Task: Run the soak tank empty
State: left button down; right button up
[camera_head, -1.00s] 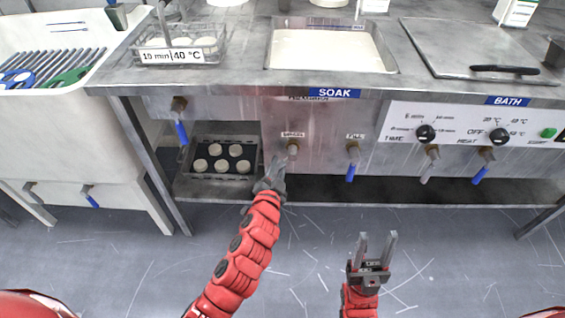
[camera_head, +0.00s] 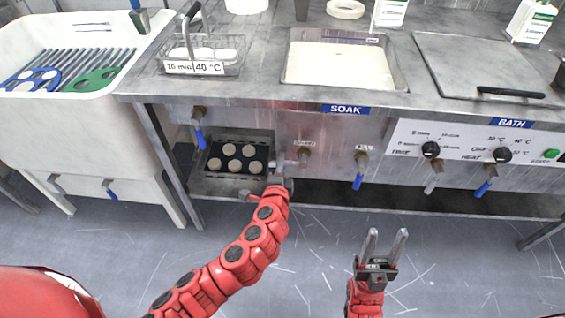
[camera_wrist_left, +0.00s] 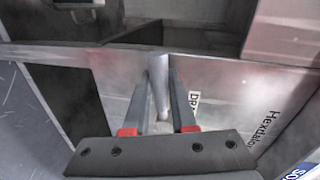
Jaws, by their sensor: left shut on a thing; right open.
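The soak tank (camera_head: 340,68) is sunk in the counter behind the blue SOAK label and holds pale, milky liquid. My left gripper (camera_head: 280,166) is just left of the drain valve. In the left wrist view it is shut on a grey drain lever (camera_wrist_left: 159,88), which sits between its fingers; a partly hidden drain label shows to the right. The lever's exact angle is hard to tell. My right gripper (camera_head: 385,247) is open and empty over the floor.
A black tray (camera_head: 231,168) with several pale discs sits on the lower shelf left of the gripper. Another blue-levered valve (camera_head: 199,130) hangs above it. The bath controls (camera_head: 465,150) are to the right. A white sink (camera_head: 70,110) stands left.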

pick_arm(q)
jog(key=shift+r, duration=0.1)
dwell(0.5)
jog(key=c, duration=0.7)
grip_release()
jog(key=shift+c, duration=0.2)
jog(key=s+r+p, duration=0.2)
jog(key=s+r, duration=0.1)
jog(key=s, duration=1.4)
jog(key=shift+r+p, duration=0.2)
jog(key=shift+p, duration=0.15)
jog(key=shift+a, duration=0.1)
